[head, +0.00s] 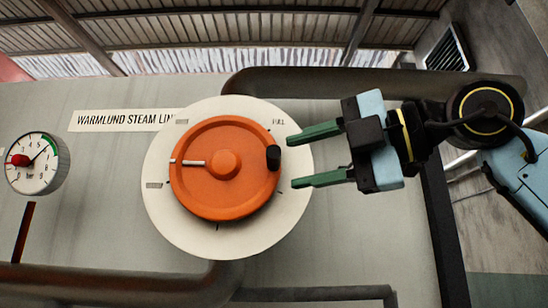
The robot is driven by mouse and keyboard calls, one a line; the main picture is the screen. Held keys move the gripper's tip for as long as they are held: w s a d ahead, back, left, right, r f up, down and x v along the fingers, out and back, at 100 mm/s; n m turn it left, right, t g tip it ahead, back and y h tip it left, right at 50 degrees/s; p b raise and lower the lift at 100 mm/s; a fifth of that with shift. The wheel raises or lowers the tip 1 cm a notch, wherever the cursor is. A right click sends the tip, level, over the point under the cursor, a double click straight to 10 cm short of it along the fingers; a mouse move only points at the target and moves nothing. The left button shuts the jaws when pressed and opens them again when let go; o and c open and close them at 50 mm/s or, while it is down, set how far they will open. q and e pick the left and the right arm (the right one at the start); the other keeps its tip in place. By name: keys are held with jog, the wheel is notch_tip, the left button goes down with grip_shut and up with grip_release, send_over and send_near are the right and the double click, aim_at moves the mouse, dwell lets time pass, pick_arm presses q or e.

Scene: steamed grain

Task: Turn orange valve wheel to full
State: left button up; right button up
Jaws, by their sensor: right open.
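The orange valve wheel (224,192) sits on a round cream dial plate (220,242) in the middle of the head view. It has a raised orange hub, a white pointer line (188,162) reaching to the left, and a black knob (273,158) on its right rim. The "FULL" mark (278,122) is at the plate's upper right, partly hard to read. My right gripper (290,161) comes in from the right with its green fingers apart, one above and one below the knob's height. The fingertips overlap the plate's right edge; contact with the knob cannot be told. My left gripper is not in view.
A round pressure gauge (36,162) with a red part is on the panel at the left. A label (122,121) reads "WARMLUND STEAM LIN". Dark pipes run above the dial (330,82) and below it (110,278).

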aim_at(274, 164)
jog(key=s+d+r+m+t+h, duration=0.2)
jog(key=d+r+m+t+h, duration=0.1)
jog(key=d+r, duration=0.2)
jog(key=p+x, duration=0.4)
jog(key=x, duration=0.8)
jog(key=shift+w+d+p, duration=0.1)
jog(key=shift+w+p, duration=0.15)
jog(key=shift+p, duration=0.15)
jog(key=shift+x, duration=0.8)
jog(key=shift+f, duration=0.2)
jog(key=shift+d, duration=0.1)
grip_shut()
